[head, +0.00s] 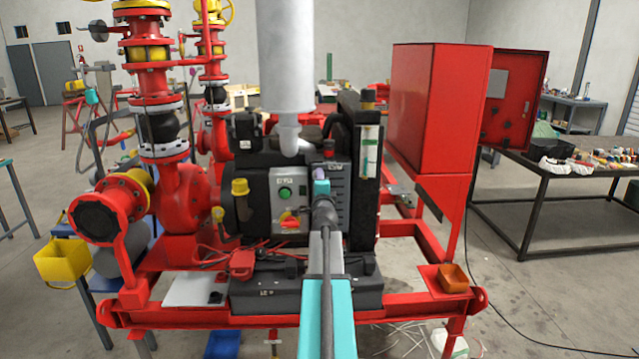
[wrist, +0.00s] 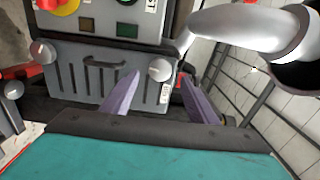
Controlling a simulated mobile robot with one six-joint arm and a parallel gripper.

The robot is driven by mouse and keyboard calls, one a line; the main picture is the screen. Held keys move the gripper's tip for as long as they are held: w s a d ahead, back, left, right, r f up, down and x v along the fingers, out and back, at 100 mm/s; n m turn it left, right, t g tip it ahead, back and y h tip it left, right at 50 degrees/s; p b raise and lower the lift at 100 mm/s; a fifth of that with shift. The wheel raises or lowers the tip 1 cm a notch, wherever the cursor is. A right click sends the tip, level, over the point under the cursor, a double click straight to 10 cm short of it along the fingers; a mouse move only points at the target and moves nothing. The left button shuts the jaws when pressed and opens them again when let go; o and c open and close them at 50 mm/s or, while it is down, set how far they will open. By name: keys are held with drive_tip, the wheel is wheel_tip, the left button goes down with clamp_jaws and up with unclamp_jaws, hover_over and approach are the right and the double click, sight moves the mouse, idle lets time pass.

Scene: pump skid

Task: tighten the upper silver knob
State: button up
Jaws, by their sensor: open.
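The upper silver knob (wrist: 160,69) is a round, pale knob on the dark grey vented box (wrist: 75,82). In the wrist view, which is turned sideways, it is the right one of two. The lower silver knob (wrist: 42,51) is at the left. My gripper (wrist: 161,76) is open, its purple fingers pointing at the box. The upper knob appears between the two fingertips, with a gap at either side; I cannot tell its depth relative to them. In the head view my gripper (head: 321,183) is in front of the vented box and hides the knobs.
A silver exhaust pipe (wrist: 240,28) bends close by on the right in the wrist view. The control panel (head: 285,195) with a green button and a red-yellow switch adjoins the vented box. A black battery (head: 262,296) is below, and a red cabinet (head: 428,105) stands right.

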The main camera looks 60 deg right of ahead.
drive_tip(key=v, duration=0.8)
drive_tip(key=shift+s+a+b, duration=0.2)
drive_tip(key=shift+a+b, duration=0.05)
drive_tip(key=shift+b, duration=0.05)
idle(0.6)
